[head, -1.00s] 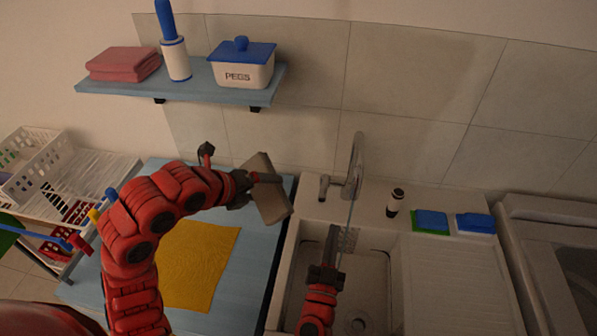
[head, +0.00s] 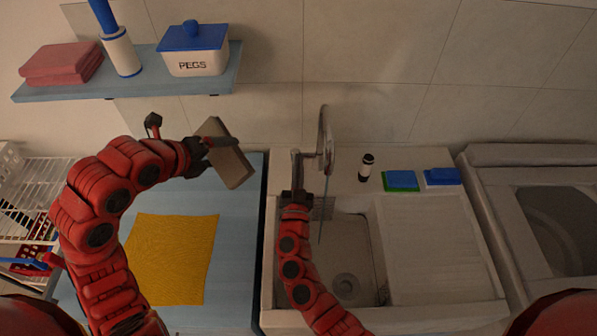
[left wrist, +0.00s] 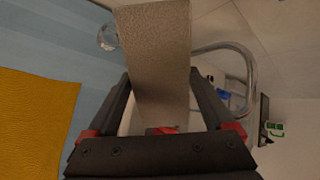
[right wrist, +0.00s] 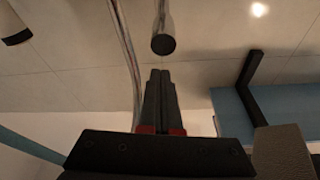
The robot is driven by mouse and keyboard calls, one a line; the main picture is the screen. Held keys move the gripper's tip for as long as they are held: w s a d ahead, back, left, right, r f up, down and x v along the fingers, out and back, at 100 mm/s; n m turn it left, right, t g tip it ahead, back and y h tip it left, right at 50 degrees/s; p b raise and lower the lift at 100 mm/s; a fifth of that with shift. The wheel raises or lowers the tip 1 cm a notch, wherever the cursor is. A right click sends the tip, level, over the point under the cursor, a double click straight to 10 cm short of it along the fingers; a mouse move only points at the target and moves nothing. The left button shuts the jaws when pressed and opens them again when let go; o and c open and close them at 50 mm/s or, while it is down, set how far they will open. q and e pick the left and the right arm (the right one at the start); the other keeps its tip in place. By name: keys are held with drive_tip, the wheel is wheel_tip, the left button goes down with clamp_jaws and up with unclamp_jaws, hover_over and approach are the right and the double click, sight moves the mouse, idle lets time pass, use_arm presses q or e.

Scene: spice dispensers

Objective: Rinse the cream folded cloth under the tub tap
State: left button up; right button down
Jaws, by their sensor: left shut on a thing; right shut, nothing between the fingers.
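The cream folded cloth (head: 232,164) looks grey-brown in this light and hangs tilted above the blue counter, left of the sink. My left gripper (head: 206,150) is shut on it; the cloth also shows between the fingers in the left wrist view (left wrist: 155,60). The tub tap (head: 326,135) stands behind the sink, with a thin bluish streak below its spout that looks like water. The cloth is apart from it. My right gripper (right wrist: 160,76) is shut and empty, close to the dark round end of the tap's lever (right wrist: 163,43). I cannot tell whether they touch.
The sink (head: 350,255) is open below the tap. A yellow cloth (head: 172,258) lies flat on the blue counter (head: 235,235). A small dark-topped bottle (head: 366,168) and blue-and-green sponges (head: 401,181) stand right of the tap. A shelf (head: 130,75) hangs above.

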drive_tip(key=shift+s+a+f, duration=0.1)
drive_tip(key=shift+a+f, duration=0.05)
drive_tip(key=shift+f, duration=0.55)
drive_tip(key=shift+s+a+f, duration=0.1)
drive_tip(key=shift+f, duration=0.55)
drive_tip(key=shift+f, duration=0.1)
